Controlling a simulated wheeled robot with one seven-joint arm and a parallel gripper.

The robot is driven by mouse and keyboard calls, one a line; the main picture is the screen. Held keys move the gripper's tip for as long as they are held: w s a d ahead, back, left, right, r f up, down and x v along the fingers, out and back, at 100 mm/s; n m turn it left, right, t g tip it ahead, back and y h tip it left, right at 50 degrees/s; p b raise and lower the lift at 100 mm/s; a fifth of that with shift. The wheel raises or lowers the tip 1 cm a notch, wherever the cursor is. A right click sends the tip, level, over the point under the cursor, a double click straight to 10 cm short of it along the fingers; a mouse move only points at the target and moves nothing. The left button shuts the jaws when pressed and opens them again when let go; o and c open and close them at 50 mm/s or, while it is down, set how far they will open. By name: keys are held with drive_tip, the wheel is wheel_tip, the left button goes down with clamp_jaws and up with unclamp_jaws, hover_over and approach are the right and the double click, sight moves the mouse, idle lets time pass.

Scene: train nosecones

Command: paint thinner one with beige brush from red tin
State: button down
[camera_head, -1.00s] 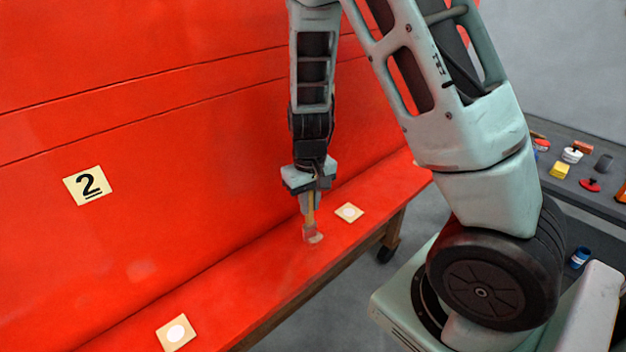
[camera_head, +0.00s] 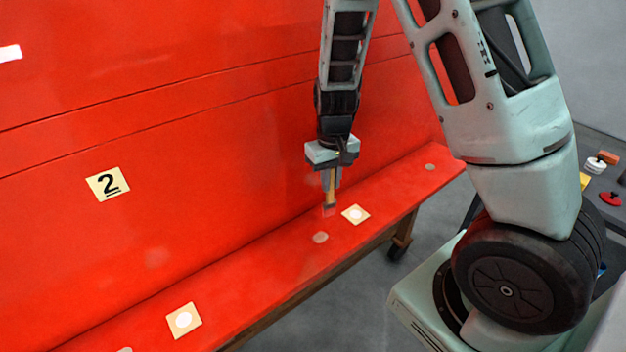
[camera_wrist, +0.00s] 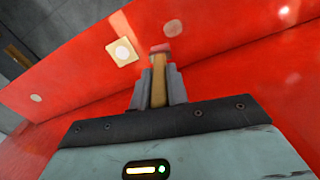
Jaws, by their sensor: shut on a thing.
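My gripper (camera_head: 331,178) is shut on a brush with a beige-brown handle (camera_head: 331,192). The brush points down over the red ledge, close to the foot of the red wall. Its reddish tip (camera_wrist: 160,48) blends with the red surface, so I cannot tell whether it touches. A round pale spot (camera_head: 320,237) is on the ledge, nearer the edge than the brush. A beige square with a white disc (camera_head: 355,215) lies just right of the brush. The wrist view shows the fingers (camera_wrist: 158,88) around the handle. I cannot make out a red tin for certain.
A bench at right holds a red item (camera_head: 610,198) and other small things.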

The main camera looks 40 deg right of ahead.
drive_tip(key=shift+r+p, duration=0.85)
drive_tip(key=shift+r, duration=0.5)
